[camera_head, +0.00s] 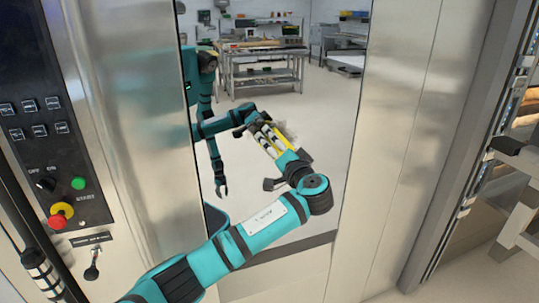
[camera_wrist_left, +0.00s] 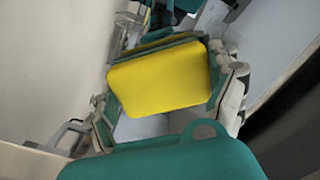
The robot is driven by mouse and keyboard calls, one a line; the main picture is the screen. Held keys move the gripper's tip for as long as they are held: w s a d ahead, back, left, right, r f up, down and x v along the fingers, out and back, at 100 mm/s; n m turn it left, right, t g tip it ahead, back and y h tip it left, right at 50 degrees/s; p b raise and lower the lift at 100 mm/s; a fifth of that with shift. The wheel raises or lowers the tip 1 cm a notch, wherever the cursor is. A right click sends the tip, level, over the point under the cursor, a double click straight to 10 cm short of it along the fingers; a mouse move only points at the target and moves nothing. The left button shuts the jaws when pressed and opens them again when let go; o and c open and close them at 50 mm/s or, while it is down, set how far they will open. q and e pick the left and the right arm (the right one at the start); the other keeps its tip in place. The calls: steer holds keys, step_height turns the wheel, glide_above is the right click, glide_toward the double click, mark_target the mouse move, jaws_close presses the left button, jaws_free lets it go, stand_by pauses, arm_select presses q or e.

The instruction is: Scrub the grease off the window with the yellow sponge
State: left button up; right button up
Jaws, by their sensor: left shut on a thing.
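The window (camera_head: 310,200) is a tall reflective pane in the steel oven door, and it mirrors the room and my own body. A greyish grease smudge (camera_head: 289,129) shows on it, beside my left gripper. My left gripper (camera_head: 270,140) reaches up to the pane and is shut on the yellow sponge (camera_wrist_left: 160,80). The sponge fills the middle of the left wrist view, between the fingers, with its mirror image just behind it. I cannot tell whether it touches the glass. My right gripper shows only as a small reflection.
A control panel (camera_head: 40,125) with buttons, a green button (camera_head: 78,183) and a red stop knob (camera_head: 60,214) is at the left. A rack (camera_head: 520,215) stands at the right edge. The benches and shelves in the pane are reflections.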

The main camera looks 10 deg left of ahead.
mark_target(291, 147)
arm_select(q)
steer(key=shift+w+d+b, duration=0.45)
steer(key=shift+d+b, duration=0.25)
steer(key=shift+b, duration=0.15)
steer(key=shift+w+d+b, duration=0.6)
steer(key=shift+d, duration=0.2)
steer(key=shift+w+d+f+b, duration=0.1)
steer(key=shift+w+d+b, duration=0.35)
steer(key=shift+d+b, duration=0.4)
steer(key=shift+w+d+b, duration=0.5)
steer(key=shift+w+b, duration=0.05)
steer(key=shift+b, duration=0.05)
